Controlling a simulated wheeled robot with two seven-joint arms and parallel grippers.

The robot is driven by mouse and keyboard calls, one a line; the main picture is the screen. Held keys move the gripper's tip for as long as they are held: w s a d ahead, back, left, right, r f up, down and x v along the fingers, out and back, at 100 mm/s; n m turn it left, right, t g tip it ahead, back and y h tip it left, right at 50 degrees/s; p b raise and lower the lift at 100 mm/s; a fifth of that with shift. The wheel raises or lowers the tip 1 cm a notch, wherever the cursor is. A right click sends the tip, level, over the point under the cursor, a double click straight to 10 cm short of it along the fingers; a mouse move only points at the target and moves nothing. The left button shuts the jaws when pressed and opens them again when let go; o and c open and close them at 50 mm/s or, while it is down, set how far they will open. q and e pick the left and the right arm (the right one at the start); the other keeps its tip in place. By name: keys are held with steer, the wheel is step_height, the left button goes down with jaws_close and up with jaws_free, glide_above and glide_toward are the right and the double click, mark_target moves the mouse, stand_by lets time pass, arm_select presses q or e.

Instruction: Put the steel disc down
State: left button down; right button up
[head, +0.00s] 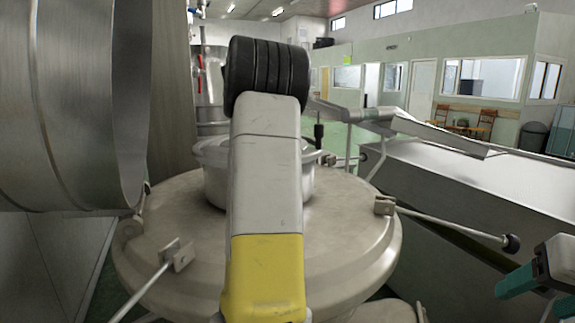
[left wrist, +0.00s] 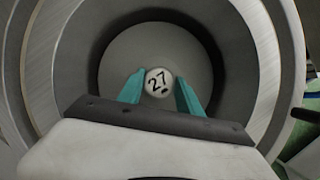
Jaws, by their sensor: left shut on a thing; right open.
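The steel disc (left wrist: 158,81) shows in the left wrist view as a small, pale round piece marked "27". It sits between the teal fingertips of my left gripper (left wrist: 159,84), which is shut on it. Beyond it is the round, grey inside of a vessel; I cannot tell how far below the disc its floor lies. In the head view my own arm hides the left gripper and the disc. My right gripper (head: 532,297) is at the lower right edge of the head view, open and partly cut off, away from the disc.
A steel pot (head: 213,180) stands on a wide round metal lid (head: 345,245) with clamp handles, partly behind my arm. A large steel drum (head: 75,100) fills the left. A sloped metal trough (head: 480,195) stands at right. Green floor, chairs and a windowed wall lie behind.

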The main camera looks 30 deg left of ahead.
arm_select(q)
steer(key=shift+f, duration=1.75)
steer(key=c, duration=0.8)
jaws_free()
steer(key=shift+f, duration=0.15)
steer(key=v, duration=1.2)
